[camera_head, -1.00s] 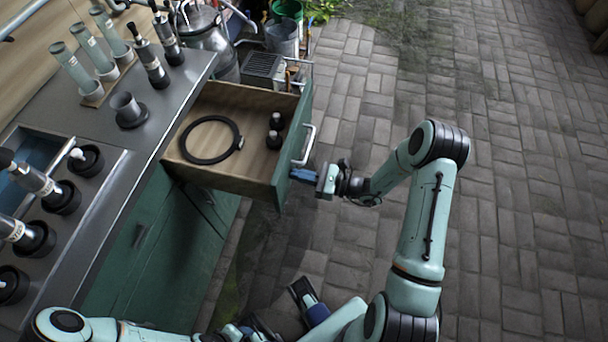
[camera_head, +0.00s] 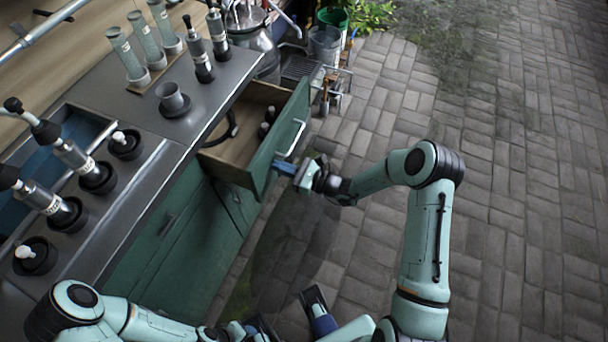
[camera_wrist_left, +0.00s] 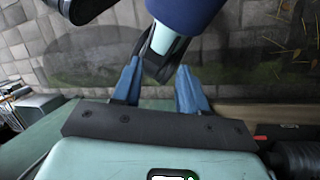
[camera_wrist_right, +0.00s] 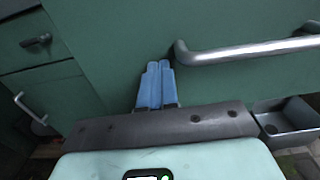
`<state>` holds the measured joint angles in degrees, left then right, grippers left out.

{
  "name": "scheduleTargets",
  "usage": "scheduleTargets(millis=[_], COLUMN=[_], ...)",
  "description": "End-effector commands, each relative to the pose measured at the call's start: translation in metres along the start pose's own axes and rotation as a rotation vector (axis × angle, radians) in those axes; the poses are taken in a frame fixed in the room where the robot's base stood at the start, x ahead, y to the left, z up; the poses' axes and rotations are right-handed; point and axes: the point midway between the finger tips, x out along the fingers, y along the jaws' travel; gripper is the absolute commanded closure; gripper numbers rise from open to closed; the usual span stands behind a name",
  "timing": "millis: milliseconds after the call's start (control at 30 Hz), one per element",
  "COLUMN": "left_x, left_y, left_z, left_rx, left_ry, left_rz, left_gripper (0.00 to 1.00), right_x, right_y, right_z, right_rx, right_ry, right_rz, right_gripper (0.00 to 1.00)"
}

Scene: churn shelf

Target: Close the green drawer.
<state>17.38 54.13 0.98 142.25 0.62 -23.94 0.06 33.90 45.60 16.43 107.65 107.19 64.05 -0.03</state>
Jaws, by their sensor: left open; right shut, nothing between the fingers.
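The green drawer (camera_head: 277,148) is partly open below the steel counter. Its wooden inside holds part of a black ring (camera_head: 226,124) and two small dark bottles (camera_head: 266,122). My right gripper (camera_head: 285,168) is shut and empty, its blue fingertips at the drawer's front, below the silver handle. In the right wrist view the shut fingers (camera_wrist_right: 156,84) point at the green front (camera_wrist_right: 120,45), just left of the handle (camera_wrist_right: 245,52); firm contact is hard to tell. My left gripper (camera_wrist_left: 158,85) is open and empty, low over the paving, away from the drawer.
The counter (camera_head: 170,125) carries several grinders, bottles and a grey cup (camera_head: 171,98). A metal churn (camera_head: 250,40), buckets (camera_head: 326,44) and a plant stand beyond the drawer. The brick paving to the right is clear.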

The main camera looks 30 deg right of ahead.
Motion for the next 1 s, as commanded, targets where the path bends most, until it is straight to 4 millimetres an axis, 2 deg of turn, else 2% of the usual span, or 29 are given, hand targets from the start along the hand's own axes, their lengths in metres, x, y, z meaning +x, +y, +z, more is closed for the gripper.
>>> scheduleTargets(millis=[33, 200, 433, 500, 700, 1000], left_x=[0.003, 0.011, 0.024, 0.028, 0.036, 0.039], left_y=[-0.001, -0.002, -0.003, -0.005, -0.009, -0.011], left_z=[-0.001, -0.006, -0.014, -0.022, -0.042, -0.052], left_rx=[0.001, 0.002, 0.004, 0.002, -0.003, -0.005], left_ry=[0.003, 0.015, 0.036, 0.056, 0.111, 0.137], left_rz=[0.001, 0.003, 0.008, 0.007, 0.005, 0.004], left_gripper=[0.57, 0.57, 0.57, 0.57, 0.57, 0.57], right_x=[0.016, 0.064, 0.119, 0.133, 0.161, 0.177], right_y=[0.001, 0.001, 0.001, 0.001, 0.0, 0.0], right_z=[-0.001, -0.002, -0.003, -0.003, -0.002, 0.0], right_rx=[-0.001, -0.002, -0.001, 0.0, 0.001, 0.0], right_ry=[-0.004, -0.004, -0.003, -0.002, -0.001, -0.001], right_rz=[0.004, 0.003, 0.002, 0.001, 0.0, -0.001], right_gripper=[1.0, 1.0, 1.0, 1.0, 1.0, 1.0])
